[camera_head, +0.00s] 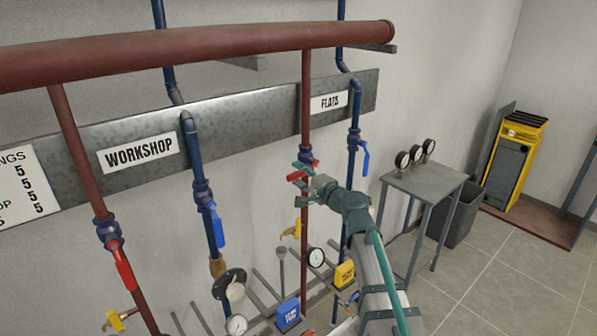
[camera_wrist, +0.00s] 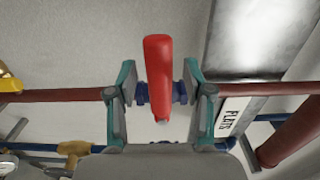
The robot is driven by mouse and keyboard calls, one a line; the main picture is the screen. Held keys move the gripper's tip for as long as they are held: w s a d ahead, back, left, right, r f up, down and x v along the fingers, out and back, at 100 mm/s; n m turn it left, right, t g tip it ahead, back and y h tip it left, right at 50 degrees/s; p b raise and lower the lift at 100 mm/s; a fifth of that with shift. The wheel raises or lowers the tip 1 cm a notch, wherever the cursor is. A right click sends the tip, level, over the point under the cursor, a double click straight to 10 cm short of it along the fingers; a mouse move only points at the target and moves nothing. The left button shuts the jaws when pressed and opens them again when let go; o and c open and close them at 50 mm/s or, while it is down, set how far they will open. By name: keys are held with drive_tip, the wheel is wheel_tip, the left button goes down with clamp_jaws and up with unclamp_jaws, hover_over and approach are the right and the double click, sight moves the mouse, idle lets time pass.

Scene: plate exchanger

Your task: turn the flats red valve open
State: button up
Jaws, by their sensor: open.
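The flats red valve handle (camera_head: 297,176) sits on the red pipe left of the FLATS label (camera_head: 328,102). It stands out crosswise to that pipe. In the wrist view the red handle (camera_wrist: 158,70) is upright in the picture, with the blue valve body (camera_wrist: 180,93) behind it. My gripper (camera_head: 306,183) is at the valve. In the wrist view my gripper (camera_wrist: 160,88) is open, with one green finger on each side of the handle. Gaps show between the handle and both fingers. The fingers partly cover the valve in the head view.
A blue-handled valve (camera_head: 365,157) is close on the right, on the blue pipe. The workshop red handle (camera_head: 122,268) and blue handle (camera_head: 217,226) are to the left. Below are a gauge (camera_head: 316,257) and a yellow tag (camera_head: 344,274). A grey table (camera_head: 425,180) stands right.

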drive_tip(key=shift+w+a, duration=0.25)
drive_tip(key=shift+c, duration=0.3)
clamp_jaws()
